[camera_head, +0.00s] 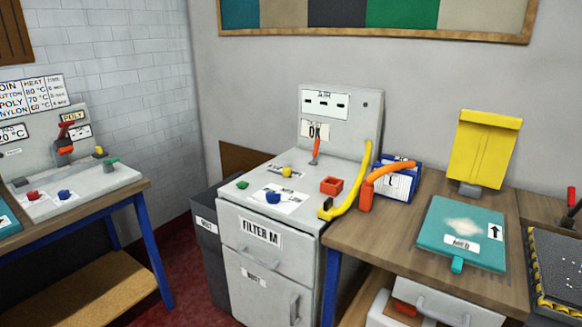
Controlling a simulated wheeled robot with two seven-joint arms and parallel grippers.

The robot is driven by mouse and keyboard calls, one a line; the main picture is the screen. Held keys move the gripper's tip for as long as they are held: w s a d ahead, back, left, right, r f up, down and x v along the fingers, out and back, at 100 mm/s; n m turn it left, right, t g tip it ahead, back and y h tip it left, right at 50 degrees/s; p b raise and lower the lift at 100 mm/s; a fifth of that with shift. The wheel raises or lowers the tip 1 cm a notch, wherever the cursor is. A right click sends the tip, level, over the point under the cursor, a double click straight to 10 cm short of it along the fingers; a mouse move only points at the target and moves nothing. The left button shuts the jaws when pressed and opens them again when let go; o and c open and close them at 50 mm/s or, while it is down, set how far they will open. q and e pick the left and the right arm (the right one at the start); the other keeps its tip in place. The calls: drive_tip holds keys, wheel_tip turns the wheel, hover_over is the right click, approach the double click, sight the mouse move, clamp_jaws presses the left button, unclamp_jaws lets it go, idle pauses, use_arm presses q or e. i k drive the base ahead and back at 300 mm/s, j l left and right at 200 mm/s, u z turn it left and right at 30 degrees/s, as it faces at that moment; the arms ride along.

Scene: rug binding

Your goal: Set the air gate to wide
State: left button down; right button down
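A grey machine labelled FILTER M (262,234) stands at the middle. Its upright back panel (362,110) carries a white plate (326,103) with a small heading that seems to read AIR and several dark marks. Below the plate is a small partly covered label (306,129). An orange-red lever (316,150) stands upright in front of this label, under the plate. The plate's marks are too small to tell which setting the lever is at. Neither of my grippers is in view.
An orange curved piece (378,180) is beside the hose. A wooden bench (390,238) at right bears a teal pad (447,226) and yellow board (483,150).

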sight(286, 170)
drive_tip(key=i+j+z, duration=0.3)
drive_tip(key=i+j, duration=0.2)
drive_tip(key=i+j+z, duration=0.3)
drive_tip(key=i+j, duration=0.15)
drive_tip(key=j, duration=0.25)
drive_tip(key=i+j+z, duration=0.1)
drive_tip(key=j, duration=0.25)
drive_tip(key=i+j+z, duration=0.3)
drive_tip(key=j, duration=0.45)
drive_tip(key=i, duration=0.1)
